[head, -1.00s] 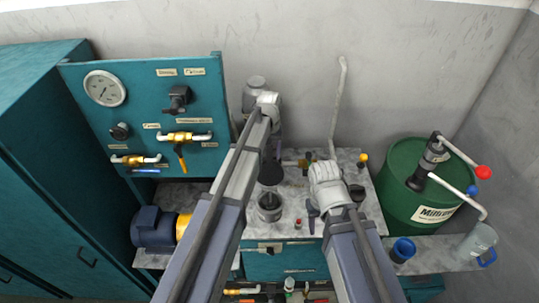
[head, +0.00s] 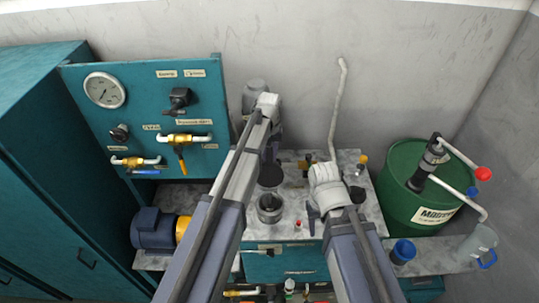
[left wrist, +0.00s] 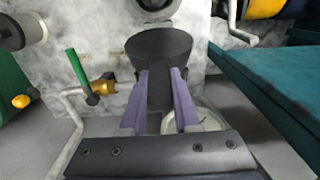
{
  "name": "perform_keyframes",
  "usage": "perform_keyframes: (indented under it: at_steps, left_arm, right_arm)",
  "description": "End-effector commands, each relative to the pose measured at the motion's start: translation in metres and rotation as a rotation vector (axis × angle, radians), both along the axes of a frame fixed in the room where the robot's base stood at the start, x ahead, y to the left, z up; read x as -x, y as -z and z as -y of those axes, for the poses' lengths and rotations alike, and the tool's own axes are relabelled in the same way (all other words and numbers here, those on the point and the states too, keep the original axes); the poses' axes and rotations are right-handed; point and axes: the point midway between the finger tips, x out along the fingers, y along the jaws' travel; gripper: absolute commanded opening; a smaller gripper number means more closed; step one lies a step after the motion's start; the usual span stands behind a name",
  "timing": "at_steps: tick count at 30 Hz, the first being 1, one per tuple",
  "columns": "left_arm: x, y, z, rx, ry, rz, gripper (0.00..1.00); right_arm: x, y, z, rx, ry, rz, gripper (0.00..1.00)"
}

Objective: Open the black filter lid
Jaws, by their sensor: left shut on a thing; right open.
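The black filter lid (head: 271,175) is a dark round disc with a stem, just behind the open metal filter cup (head: 270,209) in the head view. The cup's round mouth is uncovered and its inside shows. My left gripper (head: 272,152) is shut on the lid. In the left wrist view, the purple fingers of my left gripper (left wrist: 161,108) clasp the stem of the black lid (left wrist: 158,46), with the disc beyond the fingertips. My right gripper (head: 315,218) is open and empty over the marble top, to the right of the cup; its fingers are partly hidden.
A teal panel (head: 150,110) with a gauge and valves stands at the left. A blue motor (head: 152,230) sits below it. A green drum (head: 405,170) and a blue cup (head: 402,251) are at the right. A small red-topped part (head: 298,225) stands beside the filter cup.

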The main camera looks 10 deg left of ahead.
Motion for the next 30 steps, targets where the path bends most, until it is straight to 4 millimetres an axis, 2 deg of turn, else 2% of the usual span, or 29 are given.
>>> perform_keyframes:
  at_steps: [20, 30]
  left_arm:
    - [0.001, 0.0, 0.0, -0.001, 0.0, 0.003, 0.0]
    - [0.043, -0.005, 0.007, -0.044, 0.001, 0.219, 0.0]
  right_arm:
    - [0.0, 0.0, 0.0, 0.0, 0.0, 0.0, 0.5]
    - [0.0, 0.0, 0.0, 0.0, 0.0, 0.0, 0.5]
